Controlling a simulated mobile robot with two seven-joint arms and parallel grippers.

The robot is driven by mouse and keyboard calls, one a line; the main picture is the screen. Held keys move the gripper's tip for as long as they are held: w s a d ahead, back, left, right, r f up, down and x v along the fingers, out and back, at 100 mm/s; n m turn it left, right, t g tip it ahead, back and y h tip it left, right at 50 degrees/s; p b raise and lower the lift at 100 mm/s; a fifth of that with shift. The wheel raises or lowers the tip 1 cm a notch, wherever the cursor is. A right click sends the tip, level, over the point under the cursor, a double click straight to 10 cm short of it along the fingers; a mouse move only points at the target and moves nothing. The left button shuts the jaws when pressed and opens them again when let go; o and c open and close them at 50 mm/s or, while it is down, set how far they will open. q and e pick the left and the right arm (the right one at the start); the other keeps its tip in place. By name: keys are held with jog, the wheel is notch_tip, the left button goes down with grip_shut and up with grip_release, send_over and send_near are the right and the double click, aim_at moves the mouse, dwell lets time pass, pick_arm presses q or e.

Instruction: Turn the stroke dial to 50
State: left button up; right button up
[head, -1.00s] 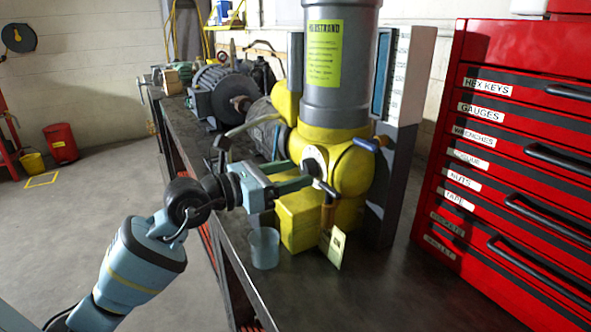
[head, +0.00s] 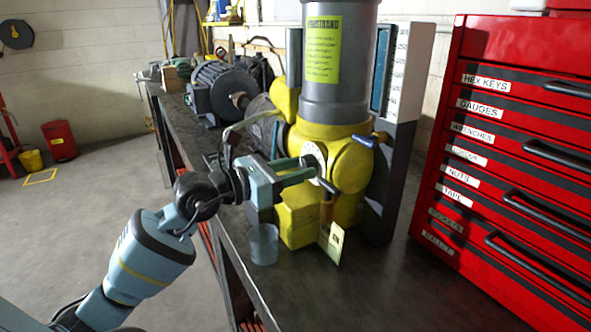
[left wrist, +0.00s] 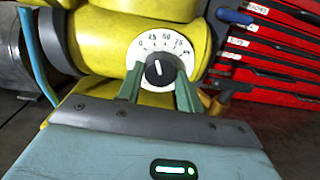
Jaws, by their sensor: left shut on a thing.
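The stroke dial is a white round scale (left wrist: 181,50) with a black knob (left wrist: 158,70) on the yellow pump body (head: 350,165). In the left wrist view the numbers 25, 50 and 75 run along its top. The knob's white mark points up and slightly left, seemingly a little short of 50; the exact reading is hard to tell. My left gripper (left wrist: 159,88) has its green fingers on either side of the knob, shut on it. In the head view my left gripper (head: 310,171) partly hides the dial. My right gripper is not in view.
A clear cup (head: 264,245) and a yellow tag (head: 331,243) are just below the gripper. Blue-ended (head: 379,138) and brown (head: 327,212) handles stick out nearby. A red drawer cabinet (head: 480,225) stands right. The bench front (head: 385,290) is clear.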

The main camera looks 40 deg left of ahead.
pick_arm(q)
jog(key=m+b, duration=0.1)
jog(key=m, duration=0.2)
jog(key=shift+f+b, duration=0.15)
jog(key=shift+b, duration=0.15)
jog(key=shift+m, duration=0.8)
jog(key=o, duration=1)
